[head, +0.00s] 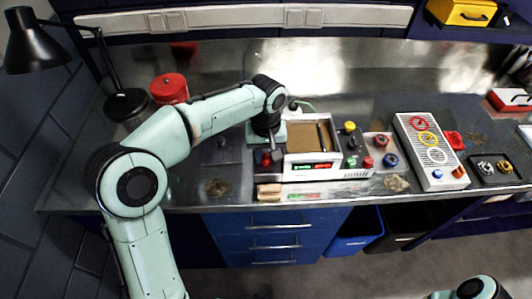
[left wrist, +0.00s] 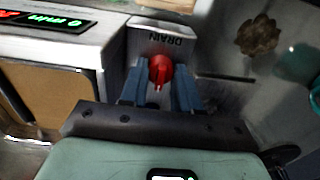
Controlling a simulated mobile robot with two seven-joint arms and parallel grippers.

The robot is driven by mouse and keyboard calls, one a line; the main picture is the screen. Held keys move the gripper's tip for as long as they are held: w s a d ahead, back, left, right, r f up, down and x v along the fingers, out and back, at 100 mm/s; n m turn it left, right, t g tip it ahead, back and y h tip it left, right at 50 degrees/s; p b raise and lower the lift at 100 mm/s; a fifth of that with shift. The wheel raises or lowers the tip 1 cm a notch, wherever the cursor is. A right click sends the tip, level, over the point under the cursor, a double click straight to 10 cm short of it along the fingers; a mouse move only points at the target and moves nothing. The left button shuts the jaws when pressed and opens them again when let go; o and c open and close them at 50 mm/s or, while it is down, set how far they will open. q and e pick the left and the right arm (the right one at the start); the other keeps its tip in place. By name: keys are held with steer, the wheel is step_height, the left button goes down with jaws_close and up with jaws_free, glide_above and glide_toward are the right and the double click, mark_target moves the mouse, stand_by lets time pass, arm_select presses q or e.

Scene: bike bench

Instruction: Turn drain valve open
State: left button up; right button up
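The drain valve has a red knob (left wrist: 160,70) on a light box marked DRAIN (left wrist: 165,40), whose lettering is upside down in the left wrist view. In the head view the red knob (head: 266,160) shows just below my left gripper (head: 266,146), at the left side of the washer unit with a green display (head: 312,165). In the left wrist view my left gripper (left wrist: 160,85) has its two blue-grey fingers on either side of the knob, close against it. My right gripper is out of sight.
A brown panel (left wrist: 45,97) and display (left wrist: 50,20) stand beside the valve. A red-lidded can (head: 170,88) and black lamp (head: 35,45) stand at the back left. A pale panel with ringed dials (head: 430,150) lies to the right. Blue drawers (head: 270,235) are below.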

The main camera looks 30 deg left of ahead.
arm_select(q)
steer(key=shift+m, duration=0.4)
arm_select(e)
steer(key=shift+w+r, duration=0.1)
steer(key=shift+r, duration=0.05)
arm_select(q)
steer(key=m+p, duration=0.1)
steer(key=m, duration=0.1)
steer(key=shift+r+m, duration=0.1)
steer(key=shift+m, duration=0.3)
steer(key=m+p, duration=0.1)
steer(key=m, duration=0.2)
steer(key=shift+m, duration=0.3)
steer(key=m+p, duration=0.1)
steer(key=m, duration=0.2)
steer(key=shift+m, duration=0.3)
steer(key=shift+m+p, duration=0.55)
steer(key=shift+m, duration=1.25)
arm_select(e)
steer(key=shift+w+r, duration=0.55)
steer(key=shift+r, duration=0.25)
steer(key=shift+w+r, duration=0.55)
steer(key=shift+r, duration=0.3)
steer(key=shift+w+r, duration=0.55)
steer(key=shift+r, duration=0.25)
arm_select(q)
steer(key=o, duration=0.8)
steer(key=shift+c, duration=0.2)
